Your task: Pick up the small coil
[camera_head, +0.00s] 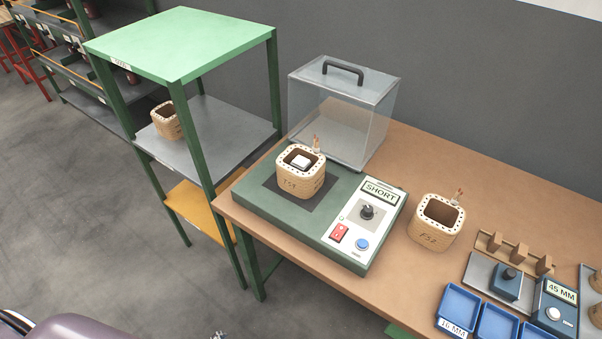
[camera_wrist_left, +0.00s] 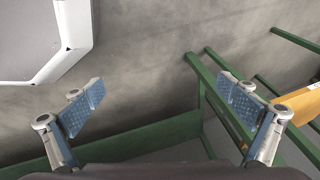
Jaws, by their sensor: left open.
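Three tan coils marked on their sides show in the head view. One coil (camera_head: 301,186) sits on the green tester, with a white block inside its opening. A second coil (camera_head: 430,236) stands on the brown table to the right of the tester. A third coil (camera_head: 167,125) stands on the grey middle shelf of the green rack and looks smallest, but it is also farther off. I cannot tell for sure which is the small coil. My left gripper (camera_wrist_left: 163,106) is open and empty in the left wrist view, with floor and green frame bars beyond it. My right gripper is not in view.
The green tester (camera_head: 262,207) has a SHORT display, knob and buttons. A clear cover (camera_head: 345,112) with a black handle stands behind it. The rack's green top (camera_head: 180,42) and posts surround the shelf coil. Blue bins (camera_head: 459,304) are at the lower right.

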